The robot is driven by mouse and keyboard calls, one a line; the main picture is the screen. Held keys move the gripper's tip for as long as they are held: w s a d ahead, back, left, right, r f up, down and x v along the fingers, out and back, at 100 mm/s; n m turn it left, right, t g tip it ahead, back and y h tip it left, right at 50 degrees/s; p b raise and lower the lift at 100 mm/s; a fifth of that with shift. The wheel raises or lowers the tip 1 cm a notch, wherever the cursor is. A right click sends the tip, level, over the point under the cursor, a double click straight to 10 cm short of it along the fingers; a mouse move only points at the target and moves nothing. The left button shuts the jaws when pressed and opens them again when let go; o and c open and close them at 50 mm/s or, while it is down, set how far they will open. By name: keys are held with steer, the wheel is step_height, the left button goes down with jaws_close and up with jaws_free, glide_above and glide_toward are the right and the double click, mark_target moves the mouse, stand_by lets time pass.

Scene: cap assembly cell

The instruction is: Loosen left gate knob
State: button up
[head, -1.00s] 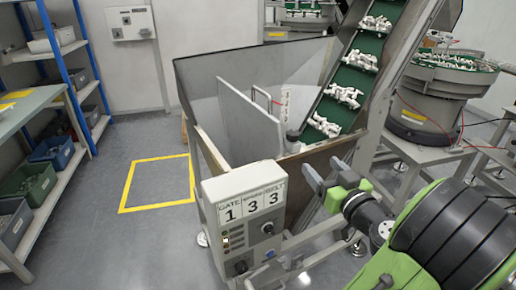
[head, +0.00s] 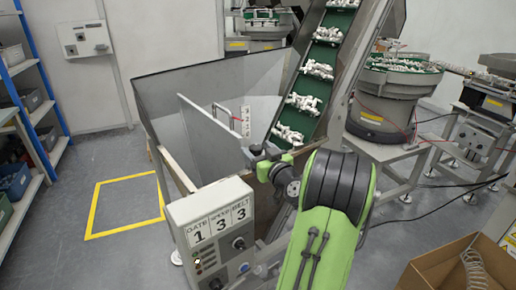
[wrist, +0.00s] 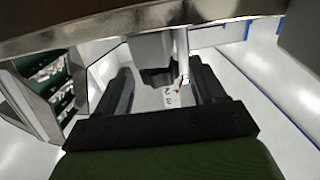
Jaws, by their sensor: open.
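My gripper (head: 262,160) is open, over the hopper's front edge near the foot of the belt. In the wrist view its two dark fingers (wrist: 163,90) stand apart. Between them, farther off, a dark knob-like part (wrist: 158,77) sits under a grey block (wrist: 152,48); I cannot tell if it is the left gate knob or whether the fingers touch it. A thin upright rod (wrist: 184,60) and a number scale with a red mark (wrist: 172,96) show beside it. In the head view the scale (head: 246,121) stands inside the hopper; no gate knob is clearly visible there.
The grey hopper (head: 160,100) has an inner plate (head: 208,135). The inclined belt (head: 300,103) carries white parts. A control box (head: 212,225) stands in front, its GATE card reading 1. A cardboard box (head: 440,270) is at the lower right. Open floor lies left.

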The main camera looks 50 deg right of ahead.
steer(key=shift+w, duration=0.15)
steer(key=c, duration=1.1)
steer(key=shift+o, duration=0.2)
steer(key=shift+d, duration=0.1)
steer(key=shift+f+b, duration=0.1)
steer(key=shift+b, duration=0.2)
